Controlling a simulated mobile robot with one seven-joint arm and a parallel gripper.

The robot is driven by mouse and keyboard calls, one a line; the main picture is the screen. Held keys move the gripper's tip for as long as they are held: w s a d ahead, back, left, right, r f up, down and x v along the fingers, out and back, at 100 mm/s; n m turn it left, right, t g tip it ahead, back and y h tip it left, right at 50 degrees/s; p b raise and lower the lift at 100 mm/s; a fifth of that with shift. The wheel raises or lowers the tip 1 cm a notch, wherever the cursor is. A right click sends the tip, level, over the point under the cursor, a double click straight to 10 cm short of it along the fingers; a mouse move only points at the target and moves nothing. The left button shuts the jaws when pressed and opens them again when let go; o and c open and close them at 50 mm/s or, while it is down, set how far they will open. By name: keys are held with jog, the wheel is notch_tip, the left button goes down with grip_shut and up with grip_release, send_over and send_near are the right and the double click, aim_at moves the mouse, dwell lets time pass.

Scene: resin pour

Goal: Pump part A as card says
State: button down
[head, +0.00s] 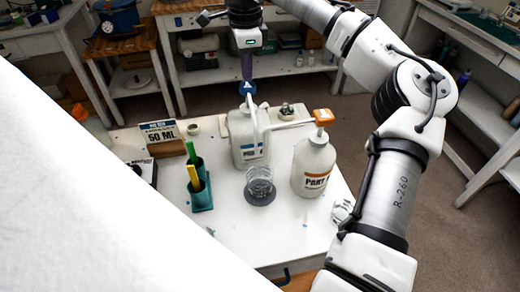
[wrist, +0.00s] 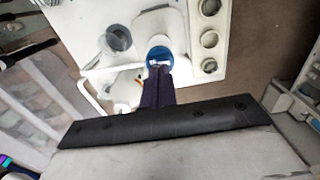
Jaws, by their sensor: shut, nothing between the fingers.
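A white bottle (head: 312,168) labelled "PART" with an orange band stands right of centre; the letter after "PART" is unclear. Its orange pump head (head: 323,116) has a white spout reaching left towards the cup. A second white bottle (head: 246,145) with a blue pump head (head: 247,89) stands behind the clear cup (head: 260,182). My gripper (head: 247,79) is shut and points down at the blue head; in the wrist view its fingertips (wrist: 158,72) overlap the blue head (wrist: 160,54). I cannot tell if they touch. The card (head: 160,132) reads "50 ML".
A teal holder (head: 201,192) with green and yellow sticks stands left of the cup. A small metal item (head: 288,112) sits behind the bottles. The front of the white table (head: 290,232) is mostly clear. A white surface blocks the lower left of the head view.

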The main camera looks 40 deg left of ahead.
aim_at(248, 85)
dwell(0.4)
jog(key=shift+f, duration=0.6)
jog(key=shift+f+b, duration=0.85)
jog(key=shift+f, duration=0.95)
jog(key=shift+r, duration=0.1)
notch_tip(248, 85, up, 4)
jog(key=p, duration=0.4)
jog(key=shift+f, duration=0.25)
